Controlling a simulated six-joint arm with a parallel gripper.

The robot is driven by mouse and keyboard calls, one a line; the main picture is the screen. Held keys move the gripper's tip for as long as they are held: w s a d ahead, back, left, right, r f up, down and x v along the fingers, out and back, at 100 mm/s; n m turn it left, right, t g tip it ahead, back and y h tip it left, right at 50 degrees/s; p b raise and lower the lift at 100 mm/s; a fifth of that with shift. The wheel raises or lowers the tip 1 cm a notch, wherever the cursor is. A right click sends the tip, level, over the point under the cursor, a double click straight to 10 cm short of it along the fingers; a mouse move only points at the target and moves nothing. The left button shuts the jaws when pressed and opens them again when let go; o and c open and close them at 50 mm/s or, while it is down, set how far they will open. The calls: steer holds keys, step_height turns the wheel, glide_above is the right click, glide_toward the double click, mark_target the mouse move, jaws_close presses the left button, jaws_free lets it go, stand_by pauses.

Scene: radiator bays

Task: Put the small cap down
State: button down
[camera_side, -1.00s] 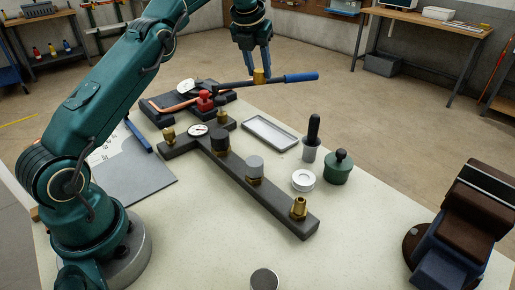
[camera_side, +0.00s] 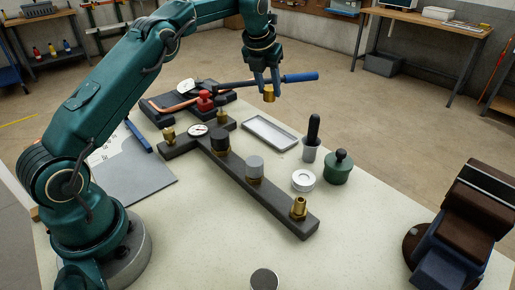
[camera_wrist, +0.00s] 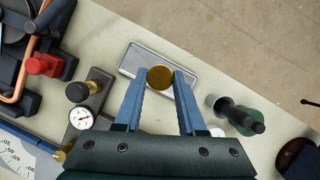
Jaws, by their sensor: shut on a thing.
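My gripper (camera_side: 268,88) is shut on a small brass cap (camera_side: 269,95) and holds it in the air above the back of the bench. In the wrist view the cap (camera_wrist: 160,77) sits between the two blue fingertips. A shallow grey metal tray (camera_side: 270,133) lies empty on the bench below. In the wrist view the tray (camera_wrist: 133,60) shows behind the cap, which hides part of its floor. The cap is clear of the tray.
A dark manifold bar (camera_side: 275,205) with brass fittings, caps and a gauge (camera_side: 198,130) runs across the bench. A black-handled brush (camera_side: 313,130) in a cup, a white roll (camera_side: 304,180) and a green pot (camera_side: 338,168) stand right of the tray.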

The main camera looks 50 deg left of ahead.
step_height(320, 180, down, 10)
steer(key=shift+d, duration=0.1)
stand_by(0.4)
steer(key=c, duration=0.5)
jaws_free()
steer(key=shift+f, duration=0.15)
